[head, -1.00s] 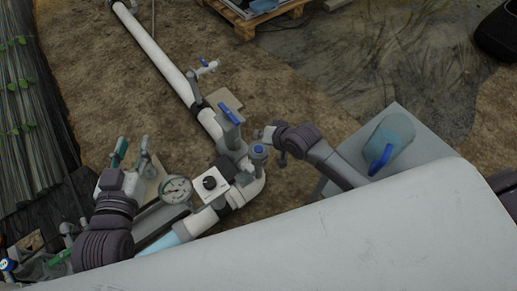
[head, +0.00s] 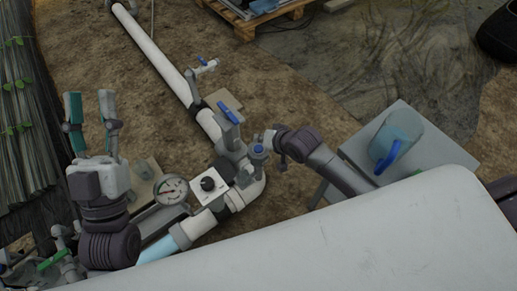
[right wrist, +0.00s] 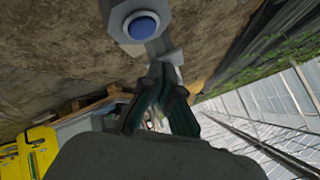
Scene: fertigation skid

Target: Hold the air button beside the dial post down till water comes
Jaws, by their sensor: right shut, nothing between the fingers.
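The air button is a round blue cap (head: 258,149) on a grey fitting near the white pipe's elbow. It also shows at the top of the right wrist view (right wrist: 143,27). The dial (head: 171,190), a round white gauge, stands to its left. My right gripper (head: 265,135) is shut and empty, close beside the button at its upper right in the head view. In the right wrist view its closed fingertips (right wrist: 160,70) lie below the button in the picture, apart from it. My left gripper (head: 90,98) is open and empty, raised at the left.
A white box with a black knob (head: 208,184) sits between dial and button. A blue-handled valve (head: 229,112) stands just behind the button, a smaller tap (head: 204,66) farther along the pipe. A jug (head: 397,138) stands on a grey stand (head: 425,118) at right.

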